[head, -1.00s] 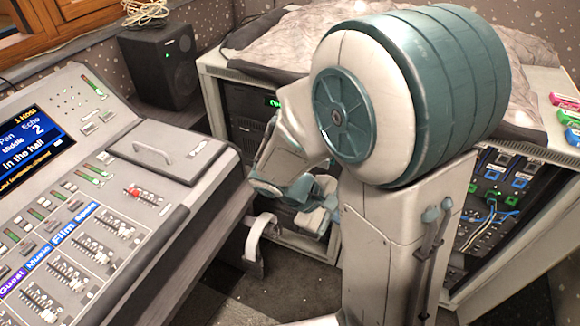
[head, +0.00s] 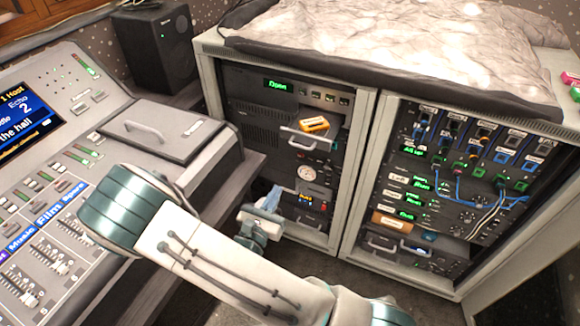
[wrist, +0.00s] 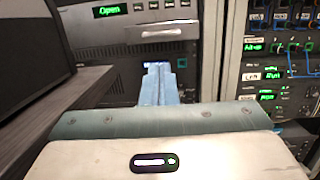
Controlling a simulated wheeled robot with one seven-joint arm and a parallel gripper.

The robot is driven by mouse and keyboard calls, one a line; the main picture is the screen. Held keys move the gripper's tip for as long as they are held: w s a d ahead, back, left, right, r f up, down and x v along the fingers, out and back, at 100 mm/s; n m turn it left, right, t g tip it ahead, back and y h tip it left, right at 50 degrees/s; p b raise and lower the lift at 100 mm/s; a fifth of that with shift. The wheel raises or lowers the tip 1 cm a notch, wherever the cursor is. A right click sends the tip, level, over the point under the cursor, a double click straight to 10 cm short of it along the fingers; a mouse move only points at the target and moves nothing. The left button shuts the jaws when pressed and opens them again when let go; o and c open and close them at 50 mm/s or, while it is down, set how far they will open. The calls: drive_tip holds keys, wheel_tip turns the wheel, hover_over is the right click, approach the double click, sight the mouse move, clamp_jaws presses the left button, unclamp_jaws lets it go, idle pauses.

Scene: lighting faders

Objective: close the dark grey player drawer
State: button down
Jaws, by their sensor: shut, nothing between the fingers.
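The player drawer (head: 318,142) is in the left bay of the rack and appears pulled out. It has a light handle, and an orange item (head: 314,125) shows at its top. The green display (head: 277,85) above it reads "Open". In the wrist view the drawer's handle (wrist: 161,33) is ahead of my fingers. My gripper (head: 270,193) is shut and empty, with pale blue fingers, below and left of the drawer in the head view. In the wrist view my gripper (wrist: 157,68) points towards the rack, its tips overlapping the dark area under the handle. I cannot tell whether they touch anything.
The mixing desk (head: 60,180) stands on the left, its edge close to my gripper. The right rack bay (head: 440,190) holds patch cables and green displays. A speaker (head: 155,45) stands behind. A crumpled cloth (head: 400,50) covers the rack top.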

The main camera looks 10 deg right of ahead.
drive_tip(key=x, duration=1.4)
drive_tip(key=shift+a, duration=0.1)
